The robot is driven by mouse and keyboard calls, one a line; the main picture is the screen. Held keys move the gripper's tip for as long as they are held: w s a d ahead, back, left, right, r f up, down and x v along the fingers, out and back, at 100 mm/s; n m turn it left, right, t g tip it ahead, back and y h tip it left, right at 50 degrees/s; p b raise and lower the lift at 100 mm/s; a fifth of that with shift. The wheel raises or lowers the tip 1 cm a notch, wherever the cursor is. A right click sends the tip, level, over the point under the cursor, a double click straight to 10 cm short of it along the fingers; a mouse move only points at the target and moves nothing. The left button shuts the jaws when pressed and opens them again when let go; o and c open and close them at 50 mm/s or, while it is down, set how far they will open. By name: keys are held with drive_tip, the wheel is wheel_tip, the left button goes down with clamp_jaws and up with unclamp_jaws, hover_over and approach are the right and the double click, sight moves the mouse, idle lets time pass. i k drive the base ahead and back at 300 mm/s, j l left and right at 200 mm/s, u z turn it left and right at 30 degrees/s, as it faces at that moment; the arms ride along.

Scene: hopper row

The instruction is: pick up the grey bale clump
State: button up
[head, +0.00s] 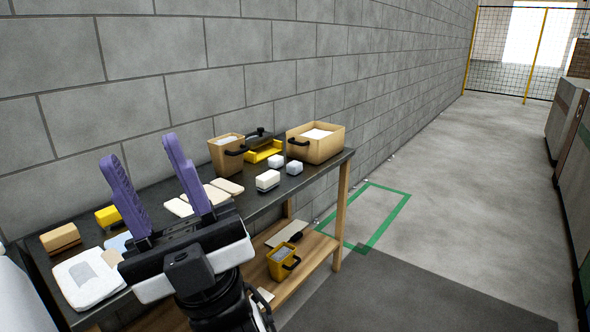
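My gripper (139,150) has two purple fingers, spread apart and pointing up in the picture, over the left part of the dark table (262,205). It is open, with nothing seen between the fingers. I cannot tell for sure which thing is the grey bale clump. My gripper and wrist hide part of the table's middle and front.
An open tan box (316,143), a tan bin (227,155) and a yellow tray (262,151) stand at the table's far end. A white bag (82,285) lies at near left. A yellow bin (283,262) sits on the lower shelf. The floor right is clear.

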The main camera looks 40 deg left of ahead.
sight(294, 168)
drive_tip(key=u, duration=0.3)
drive_tip(key=i+u, duration=0.4)
drive_tip(key=i+l+u, duration=0.25)
drive_tip(key=i+u, duration=0.2)
drive_tip(key=i+l, duration=0.5)
drive_tip(key=i+l+u, duration=0.1)
drive_tip(key=i+l, duration=0.35)
drive_tip(key=i, duration=0.25)
